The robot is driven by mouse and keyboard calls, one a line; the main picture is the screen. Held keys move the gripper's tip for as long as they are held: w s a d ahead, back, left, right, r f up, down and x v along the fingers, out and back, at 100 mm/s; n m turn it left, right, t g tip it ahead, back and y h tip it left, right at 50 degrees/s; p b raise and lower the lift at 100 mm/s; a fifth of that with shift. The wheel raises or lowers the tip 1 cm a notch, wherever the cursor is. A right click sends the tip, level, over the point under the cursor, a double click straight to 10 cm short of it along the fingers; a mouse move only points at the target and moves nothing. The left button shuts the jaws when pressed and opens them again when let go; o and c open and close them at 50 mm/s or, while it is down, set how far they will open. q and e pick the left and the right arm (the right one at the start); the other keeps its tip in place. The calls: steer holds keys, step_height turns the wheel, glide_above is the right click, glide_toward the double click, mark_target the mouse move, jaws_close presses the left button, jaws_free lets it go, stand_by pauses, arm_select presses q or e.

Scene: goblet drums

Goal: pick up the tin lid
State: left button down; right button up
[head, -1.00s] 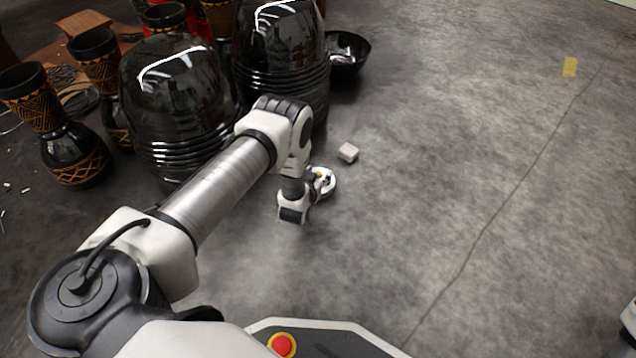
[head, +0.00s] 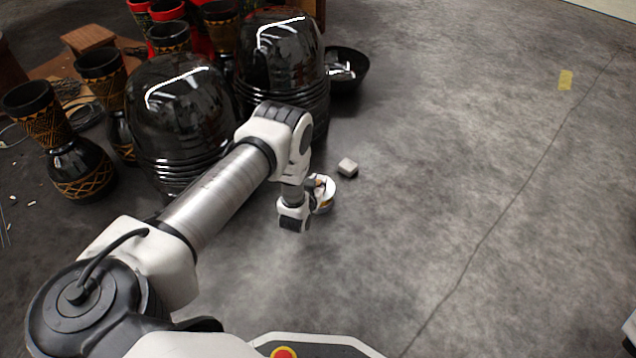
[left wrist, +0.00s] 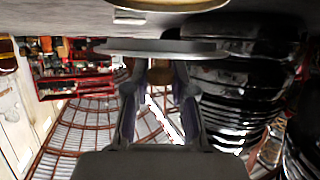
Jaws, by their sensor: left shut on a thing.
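The tin lid (head: 327,194) is a small, round, pale disc, partly hidden behind my left wrist in the head view. In the left wrist view the lid (left wrist: 205,48) appears edge-on as a flat grey disc across the fingertips. The lid looks slightly clear of the floor in that view.
A small pale block (head: 347,168) lies on the floor just beyond the lid. Large glossy black drums (head: 180,110) stand left of the gripper, with a black bowl (head: 347,72) behind. Patterned goblet drums (head: 75,165) stand farther left. The floor on the right is open.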

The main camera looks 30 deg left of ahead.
arm_select(q)
steer(key=s+r+p, duration=0.2)
steer(key=s+p, duration=0.5)
steer(key=s, duration=0.8)
steer(key=w+d+r+m+h+p, duration=0.1)
steer(key=w+d+r, duration=0.3)
steer(key=w+r, duration=0.4)
steer(key=w+d+r+h+p, duration=0.1)
steer(key=w+d+r+p, duration=0.1)
steer(key=w+d+r, duration=0.6)
steer(key=w+d+r+m+h+p, duration=0.1)
steer(key=d+r, duration=0.3)
steer(key=r, duration=0.6)
steer(key=d+r+m+h+p, duration=0.1)
steer(key=d+r, duration=0.2)
steer(key=r, duration=0.8)
steer(key=s+f, duration=0.3)
steer(key=s, duration=0.3)
steer(key=s+r+p, duration=0.2)
steer(key=r+p, duration=0.9)
steer(key=p, duration=0.1)
steer(key=s+r+p, duration=0.3)
steer(key=r+p, duration=0.9)
steer(key=p, duration=0.1)
steer(key=s+r+p, duration=0.3)
steer(key=r+p, duration=0.9)
steer(key=p, duration=0.1)
steer(key=shift+s+d, duration=0.25)
steer(key=shift+f, duration=0.1)
